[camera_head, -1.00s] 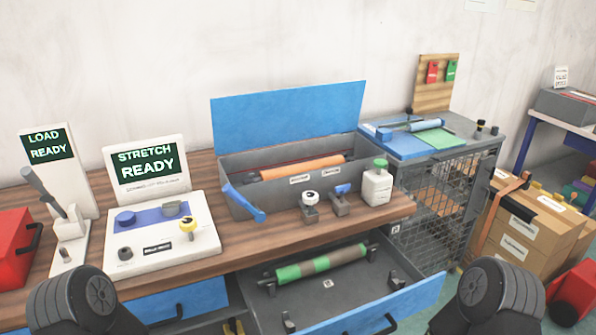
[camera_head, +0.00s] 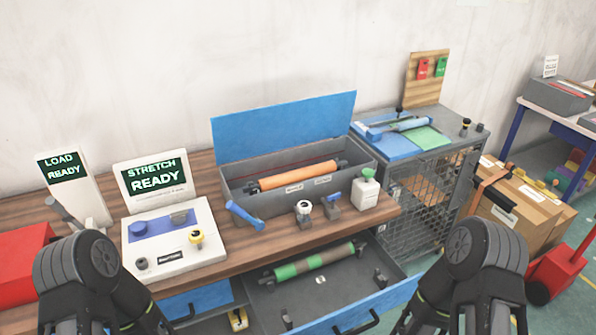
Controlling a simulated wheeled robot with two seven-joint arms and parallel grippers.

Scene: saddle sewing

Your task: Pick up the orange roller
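The orange roller (camera_head: 298,176) lies lengthwise in an open grey box (camera_head: 272,206) on the wooden bench. The box's blue lid (camera_head: 285,124) stands raised behind it. Dark ends of the roller show at both sides. My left arm shows at the lower left and my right arm at the lower right, both in front of the bench and well apart from the roller. The fingertips of both grippers are out of the frame or hidden, so I see nothing held.
Below, an open drawer (camera_head: 290,300) sticks out, holding a green and brown roller (camera_head: 315,261). A white control panel (camera_head: 172,242) is left; a wire cage cabinet (camera_head: 428,182) is right.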

